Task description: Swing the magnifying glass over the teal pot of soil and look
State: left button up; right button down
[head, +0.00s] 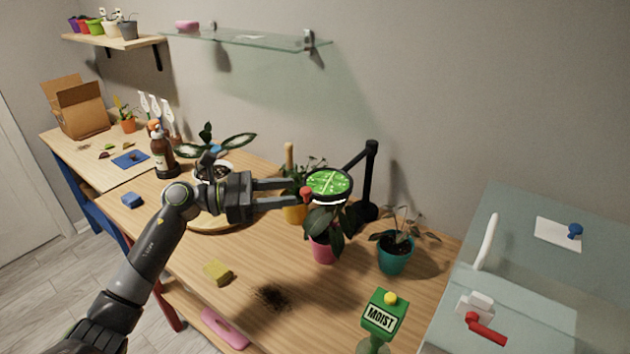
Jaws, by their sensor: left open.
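The magnifying glass (328,184) is a round black-rimmed lens on a black jointed stand (369,178). In the picture its lens overlaps the top of the plant in the pink pot (322,247), and green shows through it. A red knob (306,193) sits at the left of the rim. The teal pot (394,259) stands to the right of the pink pot, with dark soil and a leafy plant in it. My left gripper (296,194) is open, its fingertips by the red knob; I cannot tell whether they touch it. My right gripper is not in view.
A green MOIST sign (381,314) stands at the front right. Spilled soil (271,297) and a yellow sponge (218,272) lie on the table. A glass-topped case (545,260) with a red handle (486,329) borders the right. A brown bottle (162,155) stands behind my left arm.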

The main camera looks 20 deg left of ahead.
aim_at(308, 189)
pick_arm(q)
jog(key=p+x, duration=0.2)
jog(key=x, duration=0.3)
jog(key=shift+w+d+r, duration=0.1)
jog(key=shift+d+r, duration=0.05)
jog(key=shift+d, duration=0.05)
jog(key=shift+x, duration=0.75)
jog(key=shift+f, duration=0.2)
grip_shut()
